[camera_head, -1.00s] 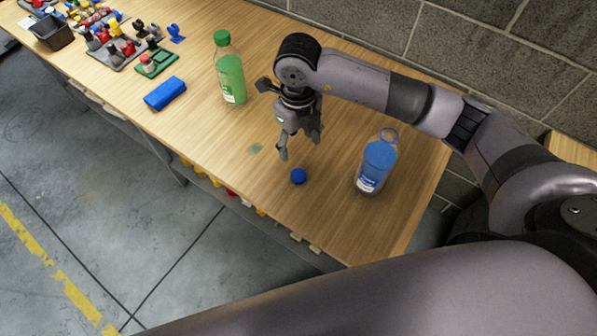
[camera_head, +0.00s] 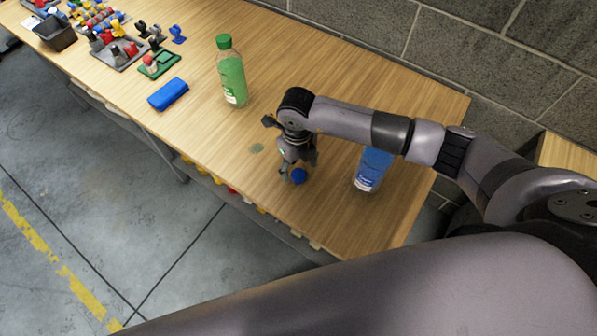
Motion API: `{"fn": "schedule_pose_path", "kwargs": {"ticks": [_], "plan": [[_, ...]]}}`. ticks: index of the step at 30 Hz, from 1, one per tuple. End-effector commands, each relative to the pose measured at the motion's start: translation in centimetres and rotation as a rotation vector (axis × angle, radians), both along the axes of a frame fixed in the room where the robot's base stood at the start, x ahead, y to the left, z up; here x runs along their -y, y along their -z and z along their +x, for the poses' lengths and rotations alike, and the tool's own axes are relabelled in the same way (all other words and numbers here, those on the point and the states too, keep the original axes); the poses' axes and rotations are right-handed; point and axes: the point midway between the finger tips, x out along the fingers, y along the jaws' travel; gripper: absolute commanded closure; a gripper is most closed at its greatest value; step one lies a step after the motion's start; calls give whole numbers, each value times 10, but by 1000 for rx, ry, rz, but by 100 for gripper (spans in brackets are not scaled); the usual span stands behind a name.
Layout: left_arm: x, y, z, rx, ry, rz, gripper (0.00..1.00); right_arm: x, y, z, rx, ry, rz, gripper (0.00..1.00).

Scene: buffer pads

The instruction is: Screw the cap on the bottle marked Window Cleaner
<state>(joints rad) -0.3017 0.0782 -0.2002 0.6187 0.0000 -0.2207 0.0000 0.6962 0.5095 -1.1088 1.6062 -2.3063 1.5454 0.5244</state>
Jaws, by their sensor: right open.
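A small blue cap (camera_head: 299,176) lies on the wooden table near its front edge. My right gripper (camera_head: 298,172) is low over the table, pointing down, with its open fingers at the cap; I cannot tell whether they touch it. A blue bottle with a white label (camera_head: 369,169) stands upright to the right of the cap. My right arm hides its top, and its label is too small to read. A green bottle with a green cap (camera_head: 232,74) stands farther back on the left. My left gripper is not in view.
A blue folded cloth or case (camera_head: 168,94) lies at the left of the wooden table (camera_head: 330,225). Trays of colored parts and a black bin (camera_head: 55,33) stand at the far left. A block wall (camera_head: 460,55) runs behind. The table is clear around the cap.

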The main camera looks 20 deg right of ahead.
Motion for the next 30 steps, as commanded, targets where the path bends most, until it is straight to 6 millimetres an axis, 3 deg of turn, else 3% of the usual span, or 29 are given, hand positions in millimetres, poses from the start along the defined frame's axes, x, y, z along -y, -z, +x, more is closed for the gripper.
{"fn": "schedule_pose_path", "kwargs": {"ticks": [1, 6, 17, 30], "plan": [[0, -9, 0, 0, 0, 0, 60, -1, 4, -2, -4, 1, -1, 41], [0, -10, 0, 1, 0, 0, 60, -1, 24, -1, -1, 0, 1, 41], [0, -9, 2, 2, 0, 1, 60, 0, 28, 0, 1, 0, -1, 41], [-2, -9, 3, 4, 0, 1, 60, 0, 27, 0, 1, 0, -1, 69]]}}
